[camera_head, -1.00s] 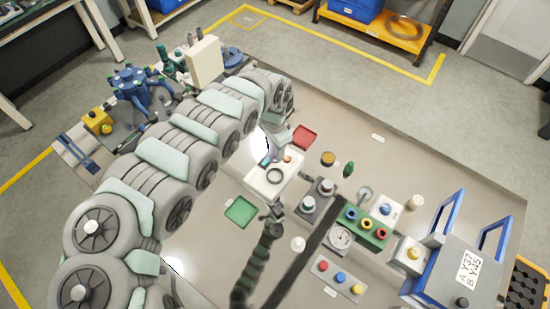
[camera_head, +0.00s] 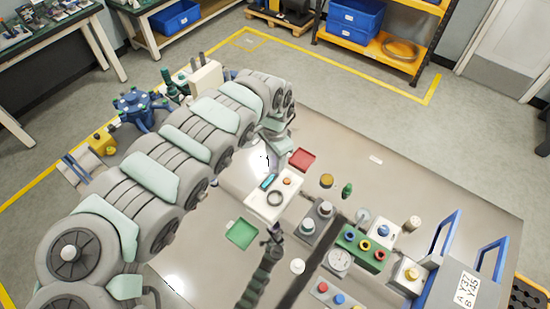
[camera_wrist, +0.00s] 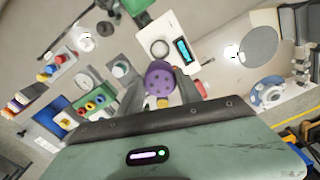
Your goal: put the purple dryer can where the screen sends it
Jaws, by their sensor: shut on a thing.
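The purple dryer can (camera_wrist: 160,78) shows in the wrist view with its round, dotted end facing the camera. My gripper (camera_wrist: 168,98) is shut on it. In the head view my gripper (camera_head: 283,148) is above the table, behind the white device, and the can cannot be made out clearly. The white device (camera_head: 260,200) has a lit cyan screen (camera_head: 268,182), a dark ring (camera_head: 275,198) and an orange knob. The screen also shows in the wrist view (camera_wrist: 183,51); its text is too small to read. A red tray (camera_head: 302,159) and a green tray (camera_head: 242,233) lie on either side of the device.
Right of the device stand a green block with coloured rings (camera_head: 362,245), a round gauge (camera_head: 339,260) and several small knobs. A blue-framed machine with a printed label (camera_head: 466,290) stands at the right. The table's back right is mostly clear.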

